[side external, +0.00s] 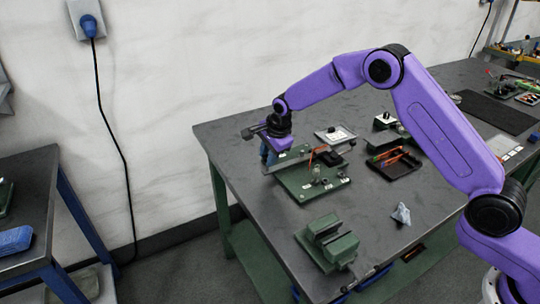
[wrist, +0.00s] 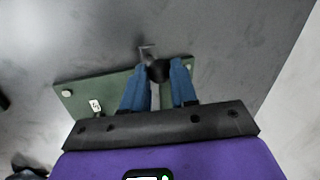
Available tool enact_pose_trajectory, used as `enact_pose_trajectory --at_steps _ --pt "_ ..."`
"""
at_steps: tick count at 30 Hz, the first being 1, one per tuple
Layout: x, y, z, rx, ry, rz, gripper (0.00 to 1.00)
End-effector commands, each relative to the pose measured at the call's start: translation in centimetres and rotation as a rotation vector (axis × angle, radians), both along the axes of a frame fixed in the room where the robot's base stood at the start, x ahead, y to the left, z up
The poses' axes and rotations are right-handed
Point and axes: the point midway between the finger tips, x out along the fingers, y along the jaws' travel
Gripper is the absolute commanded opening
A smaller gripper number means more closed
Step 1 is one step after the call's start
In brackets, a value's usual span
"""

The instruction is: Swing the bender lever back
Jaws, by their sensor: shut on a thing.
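The bender has a green base plate (side external: 300,188) on the grey bench, with small fittings and white labels on it. A grey-green lever bar (side external: 290,159) runs along its far left side toward my gripper. My gripper (side external: 267,158) is at the far left end of the bender, pointing down. In the wrist view, the blue fingers of my gripper (wrist: 160,84) are shut on a dark knob, the lever's handle (wrist: 158,71). The green plate (wrist: 80,95) shows beneath and beside the fingers. A copper-coloured strip (side external: 318,151) stands at the bender's far side. The lever's pivot is hard to make out.
A green vise (side external: 328,243) stands at the bench's front edge. A black tray (side external: 394,163) with orange-handled tools lies right of the bender. A white-topped plate (side external: 335,134) lies behind it. A crumpled grey piece (side external: 401,213) lies on clear bench between vise and tray.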

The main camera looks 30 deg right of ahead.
Motion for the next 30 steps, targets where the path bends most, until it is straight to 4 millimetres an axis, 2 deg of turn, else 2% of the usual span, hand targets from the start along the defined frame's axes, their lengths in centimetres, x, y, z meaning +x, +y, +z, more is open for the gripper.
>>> enact_pose_trajectory --at_steps 12,13,15,25,30 --pt "0.4 -0.1 0.1 0.005 -0.012 -0.008 0.00" --pt "0.4 -0.1 0.1 0.005 -0.012 -0.008 0.31" --pt "0.4 -0.1 0.1 0.005 -0.011 -0.008 0.53" --pt "0.2 0.0 0.2 0.003 -0.007 -0.006 0.53" --pt "-0.2 -0.1 1.6 0.003 -0.009 -0.006 0.53"
